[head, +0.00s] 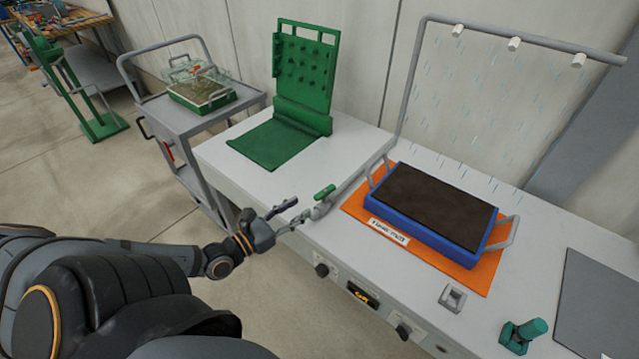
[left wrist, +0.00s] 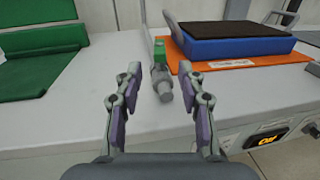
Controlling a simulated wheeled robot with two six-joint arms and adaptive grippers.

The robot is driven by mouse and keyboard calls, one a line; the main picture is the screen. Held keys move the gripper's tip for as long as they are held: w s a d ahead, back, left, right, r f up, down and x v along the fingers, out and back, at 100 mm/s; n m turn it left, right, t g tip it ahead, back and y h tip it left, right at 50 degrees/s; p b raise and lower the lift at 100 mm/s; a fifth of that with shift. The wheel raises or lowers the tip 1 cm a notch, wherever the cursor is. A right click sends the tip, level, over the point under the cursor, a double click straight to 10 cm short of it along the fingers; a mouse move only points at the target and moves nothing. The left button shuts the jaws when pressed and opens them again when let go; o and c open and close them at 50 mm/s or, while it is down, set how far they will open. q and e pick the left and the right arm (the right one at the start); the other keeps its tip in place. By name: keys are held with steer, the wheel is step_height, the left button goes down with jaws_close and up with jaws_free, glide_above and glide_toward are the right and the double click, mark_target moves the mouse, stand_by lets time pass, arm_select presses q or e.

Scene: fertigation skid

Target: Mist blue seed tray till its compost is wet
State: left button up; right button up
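The blue seed tray (head: 428,234), filled with dark brown compost (head: 440,203), sits on an orange mat (head: 478,276) with a label at its front. A grey pipe frame with white nozzles (head: 514,44) stands over it, and thin streaks of mist fall from them. A valve with a green handle (head: 325,192) sits on the pipe left of the tray; it also shows in the left wrist view (left wrist: 163,85). My left gripper (head: 294,213) is open and empty, close to the valve's near end, which appears between its fingers. My right gripper is out of view.
A green pegboard stand (head: 305,65) is at the bench's left, beside a grey cart (head: 190,122) with another tray. Knobs and a lit display (head: 361,295) line the bench front. A teal object (head: 524,334) and dark panel (head: 597,310) lie right.

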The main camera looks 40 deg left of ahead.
mark_target(325, 191)
arm_select(q)
steer(key=b+x, duration=0.4)
steer(key=x, duration=0.5)
steer(key=shift+b, duration=0.3)
steer(key=shift+w+d, duration=0.15)
steer(key=shift+w, duration=0.55)
jaws_close()
